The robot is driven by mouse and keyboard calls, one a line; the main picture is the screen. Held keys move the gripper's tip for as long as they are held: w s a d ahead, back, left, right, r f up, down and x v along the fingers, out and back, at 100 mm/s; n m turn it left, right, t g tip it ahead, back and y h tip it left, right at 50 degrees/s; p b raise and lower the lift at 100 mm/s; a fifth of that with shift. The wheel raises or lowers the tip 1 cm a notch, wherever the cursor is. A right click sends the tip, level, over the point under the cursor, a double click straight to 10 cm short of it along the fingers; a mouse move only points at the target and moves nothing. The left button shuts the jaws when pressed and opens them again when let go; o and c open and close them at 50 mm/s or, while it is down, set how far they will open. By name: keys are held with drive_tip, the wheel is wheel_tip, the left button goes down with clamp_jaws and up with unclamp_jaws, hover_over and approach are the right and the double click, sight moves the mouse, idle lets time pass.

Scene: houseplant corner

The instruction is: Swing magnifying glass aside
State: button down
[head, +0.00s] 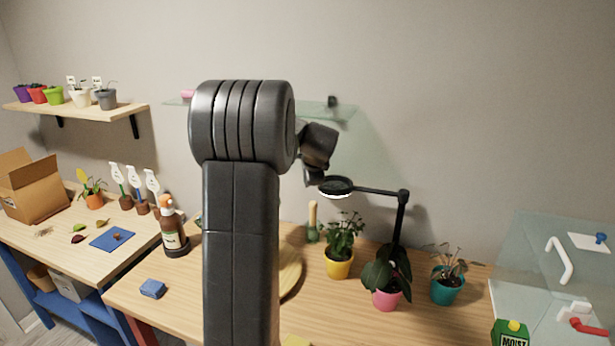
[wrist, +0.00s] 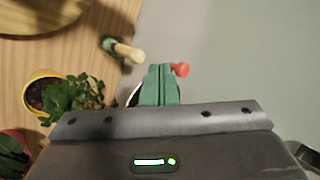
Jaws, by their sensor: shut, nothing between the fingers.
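The magnifying glass (head: 337,187) is a round dark-rimmed lens with a bright lower edge. It sits on a jointed dark arm (head: 375,191) that reaches left from an upright post (head: 399,222) among the potted plants. In the wrist view my gripper's green fingers (wrist: 158,85) are pressed together with nothing between them. A pale curved rim shows partly behind them, and a small red knob (wrist: 181,69) is just right of the tips; I cannot tell if they touch. In the head view my wrist is beside the lens, and the fingertips cannot be made out.
Below stand a yellow pot (head: 339,263), a pink pot (head: 386,296) and a teal pot (head: 448,286). A wooden-handled green tool (head: 312,222) stands behind. A glass shelf (head: 335,111) is on the wall above. A clear case (head: 560,265) is at right.

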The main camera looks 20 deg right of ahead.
drive_tip(key=a+b+v, duration=0.1)
drive_tip(key=a+v, duration=0.1)
drive_tip(key=v, duration=0.6)
drive_tip(key=shift+r, duration=0.4)
drive_tip(key=shift+w, duration=0.15)
drive_tip(key=w+d+f+p, duration=0.1)
drive_tip(key=w+d+f, duration=0.4)
drive_tip(key=w+f, duration=0.3)
drive_tip(key=shift+w+d, duration=0.2)
drive_tip(key=shift+w, duration=0.3)
drive_tip(key=shift+f, duration=0.1)
